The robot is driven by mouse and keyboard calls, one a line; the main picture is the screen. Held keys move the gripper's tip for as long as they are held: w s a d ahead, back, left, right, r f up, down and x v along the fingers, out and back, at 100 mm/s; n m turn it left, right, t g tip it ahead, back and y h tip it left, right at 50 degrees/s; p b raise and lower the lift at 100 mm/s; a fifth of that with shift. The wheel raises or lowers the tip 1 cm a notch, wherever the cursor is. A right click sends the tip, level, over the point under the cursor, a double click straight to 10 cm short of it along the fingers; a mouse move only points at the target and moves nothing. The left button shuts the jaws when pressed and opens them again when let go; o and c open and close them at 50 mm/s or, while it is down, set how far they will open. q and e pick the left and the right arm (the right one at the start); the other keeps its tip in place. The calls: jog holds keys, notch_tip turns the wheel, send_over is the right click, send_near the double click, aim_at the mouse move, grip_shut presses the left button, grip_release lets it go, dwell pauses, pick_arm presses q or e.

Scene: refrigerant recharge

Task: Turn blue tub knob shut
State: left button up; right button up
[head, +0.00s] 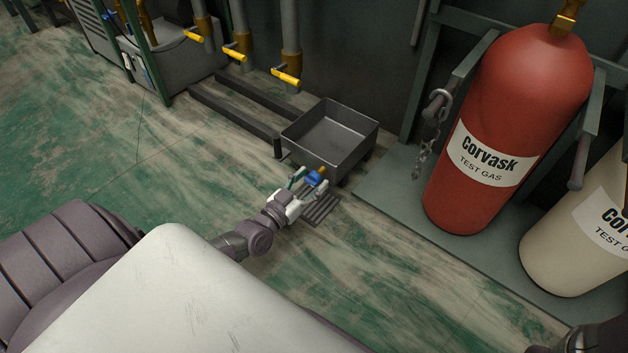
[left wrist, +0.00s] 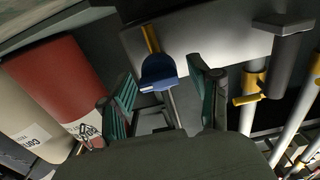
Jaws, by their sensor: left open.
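The blue knob (head: 314,178) sits on the near side of the grey metal tub (head: 308,153), low above the floor. In the left wrist view the knob (left wrist: 158,72) is a blue handle with a yellow-orange stem behind it. My left gripper (head: 305,180) is at the knob. Its green-padded fingers are open in the left wrist view (left wrist: 161,84), one on each side of the knob, with gaps visible. The fingers partly hide the knob's surroundings in the head view. My right gripper does not show.
A dark slatted grate (head: 320,210) lies on the floor beside the gripper. A red gas cylinder (head: 520,100) and a cream one (head: 570,250) stand in a rack at right. Pipes with yellow handles (head: 286,77) hang behind. The green floor at left is clear.

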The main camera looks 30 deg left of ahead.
pick_arm(q)
jog(key=shift+w, duration=0.75)
jog(key=c, duration=1.1)
jog(key=shift+c, duration=0.2)
